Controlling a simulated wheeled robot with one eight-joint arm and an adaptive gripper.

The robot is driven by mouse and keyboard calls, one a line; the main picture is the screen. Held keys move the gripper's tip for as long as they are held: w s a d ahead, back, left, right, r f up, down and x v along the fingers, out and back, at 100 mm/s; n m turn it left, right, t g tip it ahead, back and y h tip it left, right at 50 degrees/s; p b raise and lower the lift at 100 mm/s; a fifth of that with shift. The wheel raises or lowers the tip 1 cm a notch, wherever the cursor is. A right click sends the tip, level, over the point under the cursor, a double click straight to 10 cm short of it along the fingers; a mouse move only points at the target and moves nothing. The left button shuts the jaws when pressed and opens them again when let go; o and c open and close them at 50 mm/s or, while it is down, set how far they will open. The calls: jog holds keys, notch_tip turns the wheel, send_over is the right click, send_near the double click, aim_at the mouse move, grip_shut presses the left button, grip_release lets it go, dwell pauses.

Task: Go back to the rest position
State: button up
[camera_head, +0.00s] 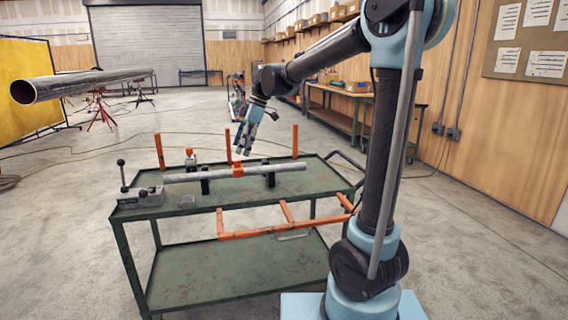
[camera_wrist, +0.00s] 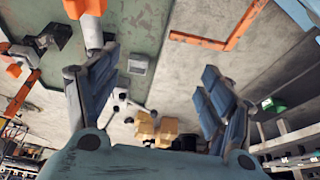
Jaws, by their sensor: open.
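My gripper (camera_head: 243,150) is open and empty, pointing down above the cart's top. It hangs just above the grey pipe (camera_head: 275,168), close to the orange collar (camera_head: 238,170) around the pipe's middle. The pipe lies level on black supports (camera_head: 205,186) on the green cart (camera_head: 165,226). In the wrist view my two blue-padded fingers (camera_wrist: 163,75) are wide apart with nothing between them. The orange collar (camera_wrist: 84,7) and part of the pipe (camera_wrist: 93,32) show at the upper left there, outside the fingers.
A lever device (camera_head: 140,190) sits at the cart's left end, near a small grey block (camera_head: 187,201). Orange posts (camera_head: 160,151) rise from the cart's far edge, and an orange frame (camera_head: 260,231) juts from its front. A workbench (camera_head: 340,115) stands behind.

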jog(key=s+d+f+m+t+h, duration=0.1)
jog(key=s+d+f+m, duration=0.4)
jog(key=d, duration=0.4)
jog(key=s+d+f+m+t+h, duration=0.1)
jog(key=s+d+f+m, duration=0.1)
jog(key=s+d+m, duration=0.45)
jog(key=s+d+f+m+t+h, duration=0.1)
jog(key=s+d+f+m, duration=0.25)
jog(key=s+d, duration=0.6)
jog(key=s+d+f+m+h, duration=0.1)
jog(key=s+d+f+m, duration=0.3)
jog(key=d+f, duration=0.5)
jog(key=shift+s+m, duration=0.35)
jog(key=shift+m, duration=0.45)
